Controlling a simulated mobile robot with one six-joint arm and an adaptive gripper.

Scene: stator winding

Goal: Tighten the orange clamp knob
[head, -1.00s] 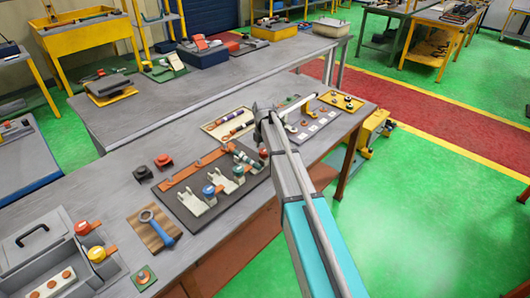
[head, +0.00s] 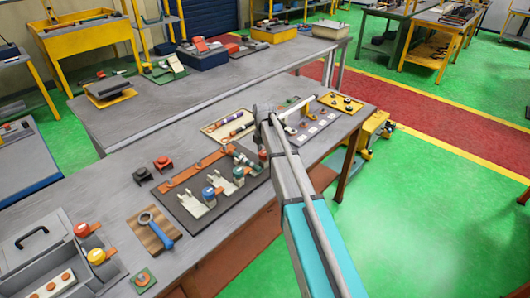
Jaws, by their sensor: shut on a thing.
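The orange clamp knob (head: 263,155) stands at the right end of a row of clamps on the dark fixture board (head: 187,213). The arm partly covers it. A blue knob (head: 208,192) and a teal knob (head: 238,172) are to its left, each by a pale clamp. My arm reaches in from the lower right. My gripper (head: 264,140) is at its far end, over the orange knob and shut on it. The fingertips are small and mostly hidden by the arm, so the exact contact is not clear.
A wrench lies on a wooden block (head: 150,230) at front left. A grey toolbox (head: 35,243) stands at the left edge. A cream tray (head: 228,124) and a yellow tray (head: 341,103) lie behind the board.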

